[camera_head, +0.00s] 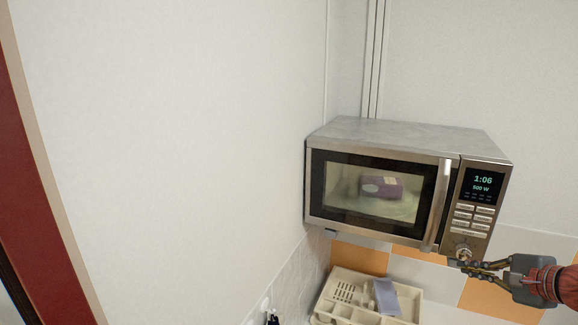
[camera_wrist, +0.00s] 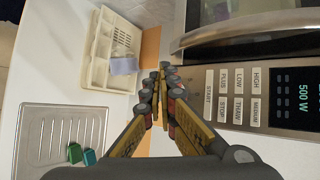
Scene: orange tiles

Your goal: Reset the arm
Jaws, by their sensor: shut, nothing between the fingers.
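My gripper (camera_head: 468,266) is shut with nothing in it. In the head view it comes in from the right edge, its fingertips at the lower right corner of the microwave (camera_head: 400,134), by the knob (camera_head: 463,254). I cannot tell whether they touch. In the wrist view the gripper (camera_wrist: 163,72) points up the picture beside the microwave's button panel (camera_wrist: 238,95). The microwave door is shut. Its display (camera_head: 482,183) is lit with 1:06 and 500 W. A purple box (camera_head: 384,187) shows through the lit window.
A cream tray (camera_head: 345,309) with a bluish-grey item (camera_head: 386,297) lies below the microwave. In the wrist view a metal drainer (camera_wrist: 38,112) holds green items (camera_wrist: 82,155). A plain wall (camera_head: 170,150) fills the left.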

